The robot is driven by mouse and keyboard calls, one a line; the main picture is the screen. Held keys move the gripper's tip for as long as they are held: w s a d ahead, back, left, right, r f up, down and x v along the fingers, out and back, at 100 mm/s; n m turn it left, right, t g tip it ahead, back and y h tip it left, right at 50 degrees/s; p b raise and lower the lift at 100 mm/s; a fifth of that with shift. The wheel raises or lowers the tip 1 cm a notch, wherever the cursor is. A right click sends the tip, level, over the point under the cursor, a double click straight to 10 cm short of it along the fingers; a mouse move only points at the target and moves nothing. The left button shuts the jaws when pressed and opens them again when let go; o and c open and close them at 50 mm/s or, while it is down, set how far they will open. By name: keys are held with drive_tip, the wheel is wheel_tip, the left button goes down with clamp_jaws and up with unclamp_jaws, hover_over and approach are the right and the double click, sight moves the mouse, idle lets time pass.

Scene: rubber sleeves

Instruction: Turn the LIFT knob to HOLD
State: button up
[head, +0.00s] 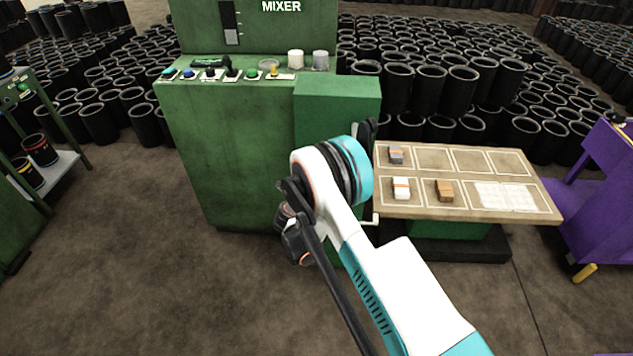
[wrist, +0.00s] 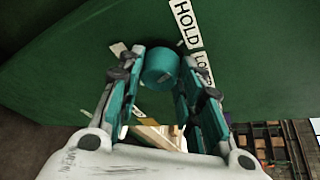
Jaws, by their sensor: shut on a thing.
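The LIFT knob, a round teal knob (wrist: 160,66), sits on a green panel in the wrist view. My gripper (wrist: 163,62) is shut on it, one teal finger on each side. A white HOLD label (wrist: 186,20) is above and right of the knob. A second label (wrist: 203,68), partly hidden by the right finger and starting with "LO", is below HOLD. A pale tag (wrist: 118,49) shows at the left, its text unreadable. A small pale mark shows on the knob's face, but its pointing direction is unclear. In the head view my arm hides the knob.
The green mixer cabinet (head: 235,140) has a row of controls on its ledge. A tray table (head: 460,208) with several small blocks stands to its right, and a purple stand (head: 600,190) beyond. Black rubber sleeves (head: 430,85) fill the back. The floor in front is clear.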

drive_tip(key=shift+a+n, duration=0.1)
drive_tip(key=shift+n, duration=0.4)
drive_tip(key=o, duration=1.1)
drive_tip(key=shift+c, duration=0.2)
drive_tip(key=shift+s, duration=0.15)
drive_tip(key=v, duration=0.7)
drive_tip(key=shift+s+a+f, duration=0.1)
drive_tip(key=shift+s+a, duration=0.05)
